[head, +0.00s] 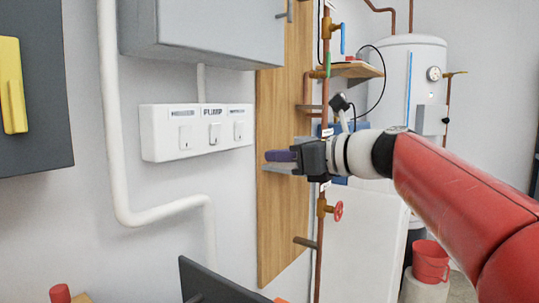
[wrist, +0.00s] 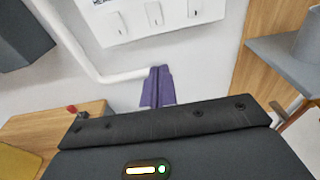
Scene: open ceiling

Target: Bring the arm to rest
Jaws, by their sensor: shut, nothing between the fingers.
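My gripper (head: 280,156) is at the end of my outstretched red and white arm in the head view, pointing left in front of the wooden board. Its purple fingertips also show in the wrist view (wrist: 157,86), shut together with nothing between them. The fingertips appear apart from the white switch panel (head: 198,130), which has three switches and a label reading "PUMP". The panel also shows at the top of the wrist view (wrist: 150,16).
A grey cabinet (head: 215,30) hangs above the panel. A white pipe (head: 112,120) runs down the wall. A wooden board (head: 275,225) carries copper pipes with a red valve (head: 338,211). A white tank (head: 400,75) and a red bucket (head: 431,262) stand at right.

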